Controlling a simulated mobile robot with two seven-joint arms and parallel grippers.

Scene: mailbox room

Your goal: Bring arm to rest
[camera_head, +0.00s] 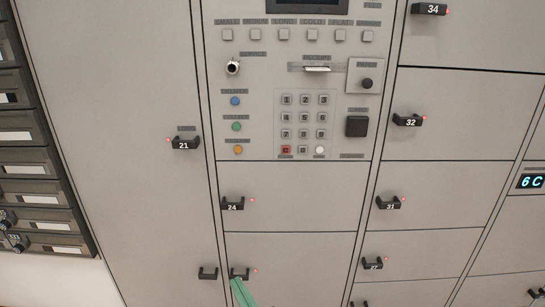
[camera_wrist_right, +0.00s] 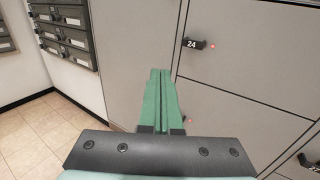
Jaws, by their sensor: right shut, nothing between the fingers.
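My right gripper (camera_head: 240,290) enters at the bottom edge of the head view, its green fingers in front of the lower lockers, just below a black handle (camera_head: 239,274). In the right wrist view the gripper (camera_wrist_right: 158,75) shows its two green fingers pressed together with nothing between them. It points toward the grey locker wall; whether the fingertips touch it I cannot tell. The handle marked 24 (camera_wrist_right: 194,43) is to the right of the fingers in that view, apart from them. My left gripper is not in either view.
A grey locker wall (camera_head: 120,100) with black numbered handles fills the head view. A keypad (camera_head: 304,122) sits in its upper middle. Dark mailboxes (camera_wrist_right: 62,30) hang at the left. Open tiled floor (camera_wrist_right: 40,135) lies below them.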

